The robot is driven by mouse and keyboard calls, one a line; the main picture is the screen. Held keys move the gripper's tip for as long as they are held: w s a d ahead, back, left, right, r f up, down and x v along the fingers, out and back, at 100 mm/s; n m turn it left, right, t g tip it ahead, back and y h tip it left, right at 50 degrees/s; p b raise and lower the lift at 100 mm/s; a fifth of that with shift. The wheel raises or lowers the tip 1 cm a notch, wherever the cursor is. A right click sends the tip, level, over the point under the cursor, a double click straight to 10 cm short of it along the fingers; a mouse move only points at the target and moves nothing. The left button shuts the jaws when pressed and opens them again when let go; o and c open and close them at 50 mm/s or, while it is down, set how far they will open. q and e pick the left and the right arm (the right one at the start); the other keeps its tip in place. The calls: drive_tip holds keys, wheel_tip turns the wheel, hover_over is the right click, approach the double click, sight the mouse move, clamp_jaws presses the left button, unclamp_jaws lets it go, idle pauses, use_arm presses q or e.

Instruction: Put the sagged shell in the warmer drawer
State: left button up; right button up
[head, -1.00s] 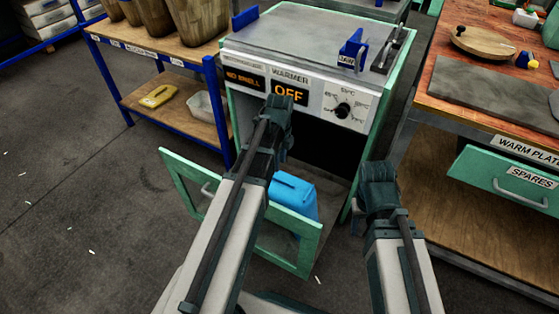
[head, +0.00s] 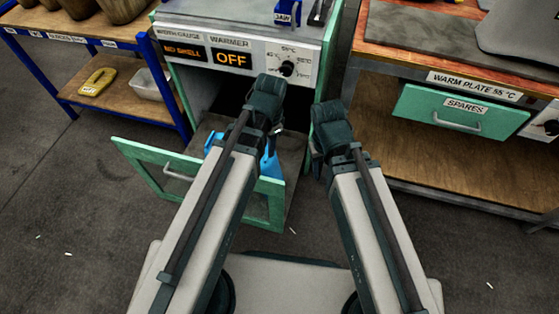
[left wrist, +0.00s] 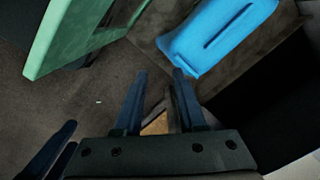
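The warmer (head: 205,38) stands ahead, its display reading OFF. Its green-framed drawer (head: 150,152) is pulled out, and the frame also shows in the left wrist view (left wrist: 72,38). A blue piece with a dark slot (left wrist: 218,32) lies inside; I cannot tell if it is the sagged shell. In the head view the blue piece (head: 270,165) is mostly hidden behind my left gripper (head: 265,90). In the left wrist view the left gripper's fingers (left wrist: 160,88) are apart with nothing between them, one tip close to the blue piece. My right gripper (head: 328,115) is beside the warmer's right side; its fingers are unclear.
The width gauge display (head: 184,51) reads NO SHELL. A bench with a grey warm plate (head: 425,28) and a closed SPARES drawer (head: 455,110) stands on the right. A blue-framed shelf (head: 125,55) stands on the left.

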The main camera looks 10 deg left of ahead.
use_arm(q)
drive_tip(key=s+d+n, duration=0.5)
drive_tip(key=s+n, duration=0.1)
drive_tip(key=shift+s+y, duration=0.15)
drive_tip(key=shift+y, duration=0.15)
drive_tip(key=shift+d+r, duration=0.1)
wheel_tip(320, 180, up, 28)
drive_tip(key=p, duration=2.7)
drive_tip(key=shift+p, duration=0.4)
drive_tip(key=shift+f, duration=0.2)
